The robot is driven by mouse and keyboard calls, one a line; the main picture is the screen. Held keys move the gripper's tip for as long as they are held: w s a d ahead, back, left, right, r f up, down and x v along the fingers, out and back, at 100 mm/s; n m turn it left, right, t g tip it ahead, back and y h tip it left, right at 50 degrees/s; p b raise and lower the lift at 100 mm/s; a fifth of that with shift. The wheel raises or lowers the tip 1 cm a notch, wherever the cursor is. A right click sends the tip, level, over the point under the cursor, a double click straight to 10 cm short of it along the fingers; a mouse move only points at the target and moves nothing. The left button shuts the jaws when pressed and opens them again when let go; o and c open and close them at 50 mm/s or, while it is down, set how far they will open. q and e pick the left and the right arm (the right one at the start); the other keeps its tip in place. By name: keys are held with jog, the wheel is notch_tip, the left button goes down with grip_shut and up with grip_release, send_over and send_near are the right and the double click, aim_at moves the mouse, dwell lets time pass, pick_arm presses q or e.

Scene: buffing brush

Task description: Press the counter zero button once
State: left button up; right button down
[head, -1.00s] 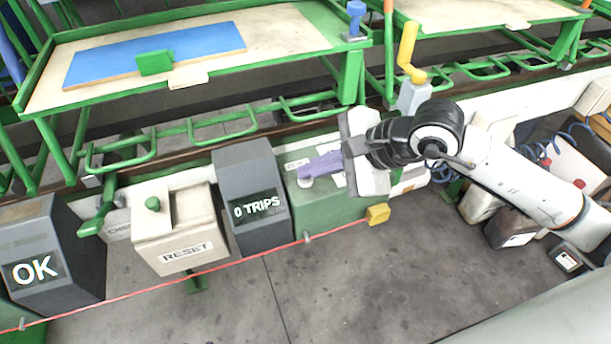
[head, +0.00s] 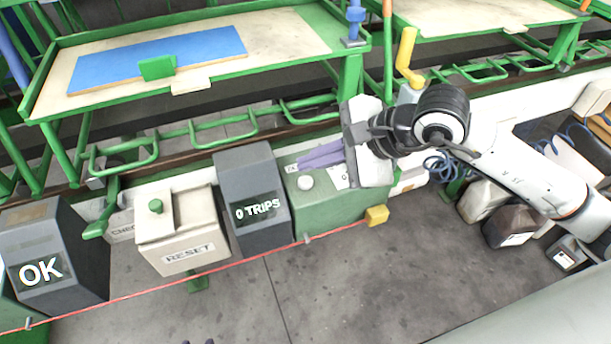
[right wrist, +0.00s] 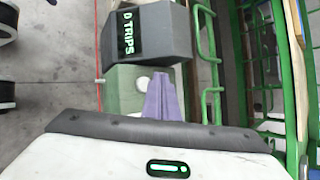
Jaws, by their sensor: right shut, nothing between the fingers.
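The round white button (head: 305,183) sits on top of a green box (head: 325,213), beside a partly hidden label. The button also shows in the right wrist view (right wrist: 143,83). My right gripper (head: 301,160) has its purple fingers shut and empty, with the tips just behind the button in the head view. In the right wrist view the fingertips (right wrist: 161,77) appear just right of the button, and it is uncovered. I cannot tell the tips' exact height. The dark grey counter display (head: 257,208) reads "0 TRIPS". My left gripper is not in view.
A cream box (head: 180,240) marked RESET, with a green knob on top, stands left of the display. A dark display (head: 40,270) reads OK at far left. A red cord (head: 240,263) runs along the front to a yellow block (head: 377,215). Green rails lie behind.

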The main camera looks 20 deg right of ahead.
aim_at(312, 185)
jog(key=shift+r+p, duration=0.8)
jog(key=shift+r, duration=1.05)
